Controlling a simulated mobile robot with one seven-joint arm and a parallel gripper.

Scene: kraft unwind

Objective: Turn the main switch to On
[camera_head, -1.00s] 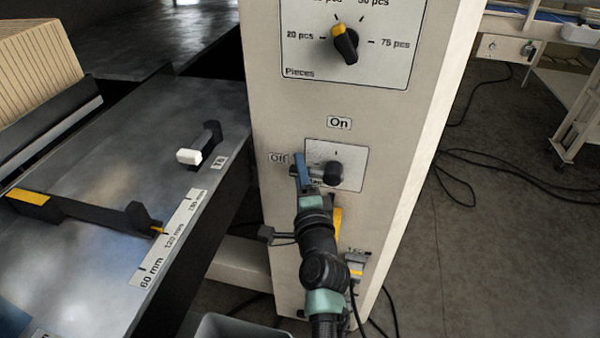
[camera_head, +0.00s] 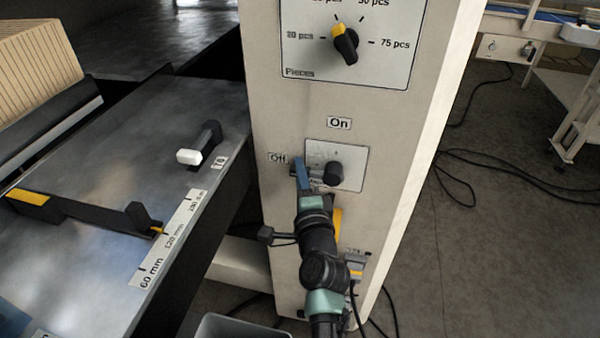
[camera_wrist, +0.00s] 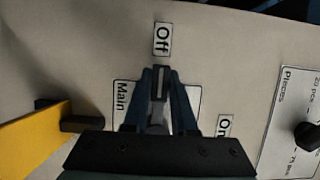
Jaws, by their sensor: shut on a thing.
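The main switch (camera_head: 334,174) is a dark rotary knob on a white plate on the front of the machine column. Its lever points left, toward the "Off" label (camera_head: 278,157); the "On" label (camera_head: 339,123) is above the plate. My gripper (camera_head: 302,174) is at the lever's left end, with a blue finger showing there. In the wrist view, the two blue fingers of my gripper (camera_wrist: 160,84) are closed around the main switch's lever (camera_wrist: 160,76), which points at the "Off" label (camera_wrist: 162,39). The knob's base is partly hidden behind the fingers and gripper body.
Above is a "Pieces" dial (camera_head: 345,44) with a yellow-and-black knob. A metal table (camera_head: 110,180) with a scale and black stops is on the left. A yellow part (camera_wrist: 35,135) is close beside my gripper in the wrist view. Cables lie on the floor at right.

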